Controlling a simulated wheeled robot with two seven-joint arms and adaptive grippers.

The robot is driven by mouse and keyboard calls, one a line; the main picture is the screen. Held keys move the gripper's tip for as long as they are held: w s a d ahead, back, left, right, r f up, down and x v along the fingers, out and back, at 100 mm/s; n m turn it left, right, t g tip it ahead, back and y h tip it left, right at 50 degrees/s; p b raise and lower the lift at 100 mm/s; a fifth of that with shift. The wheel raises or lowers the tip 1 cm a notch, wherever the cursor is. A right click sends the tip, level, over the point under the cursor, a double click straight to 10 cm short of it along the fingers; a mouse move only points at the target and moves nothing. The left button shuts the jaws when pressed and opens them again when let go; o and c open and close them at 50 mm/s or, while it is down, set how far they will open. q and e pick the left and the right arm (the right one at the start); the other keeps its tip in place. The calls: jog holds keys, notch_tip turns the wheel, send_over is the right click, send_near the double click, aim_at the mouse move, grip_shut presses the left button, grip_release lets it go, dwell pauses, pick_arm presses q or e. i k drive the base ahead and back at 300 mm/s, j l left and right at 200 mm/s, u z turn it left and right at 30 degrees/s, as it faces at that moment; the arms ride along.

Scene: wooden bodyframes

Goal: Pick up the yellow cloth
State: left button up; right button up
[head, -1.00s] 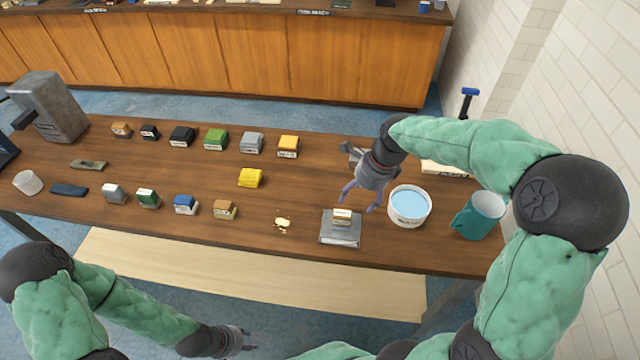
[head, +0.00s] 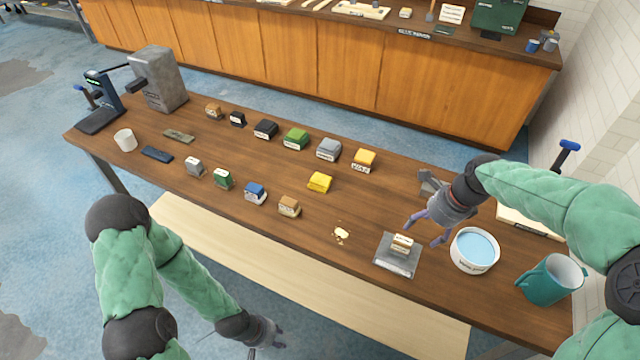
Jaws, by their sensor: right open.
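The yellow cloth (head: 320,182) is a small folded block lying on the wooden table (head: 160,202), right of the table's middle. My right gripper (head: 425,232) is open and empty above the table, to the right of the cloth and clear of it, between a grey block and a white tub. My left gripper (head: 268,345) hangs low in front of the table, below the level of the top. Its fingers are small and partly cut off by the lower edge, so I cannot tell its opening.
A grey slab (head: 398,262) carries a small block. A white tub of blue liquid (head: 475,250) and a teal mug (head: 552,279) stand at the right. Small coloured blocks, such as the orange one (head: 364,159) and brown one (head: 289,206), surround the cloth.

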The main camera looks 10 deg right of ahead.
aim_at(320, 183)
jog(key=i+j+z, duration=0.1)
jog(key=j, duration=0.25)
jog(key=i+j+z, duration=0.1)
jog(key=i+j, duration=0.15)
jog(key=i+j+z, duration=0.1)
jog(key=j, duration=0.4)
jog(key=i+j+z, duration=0.1)
jog(key=j, duration=0.25)
jog(key=i+j+z, duration=0.1)
jog(key=j, duration=0.3)
jog(key=i+j+z, duration=0.1)
jog(key=j, duration=0.3)
jog(key=i, duration=0.1)
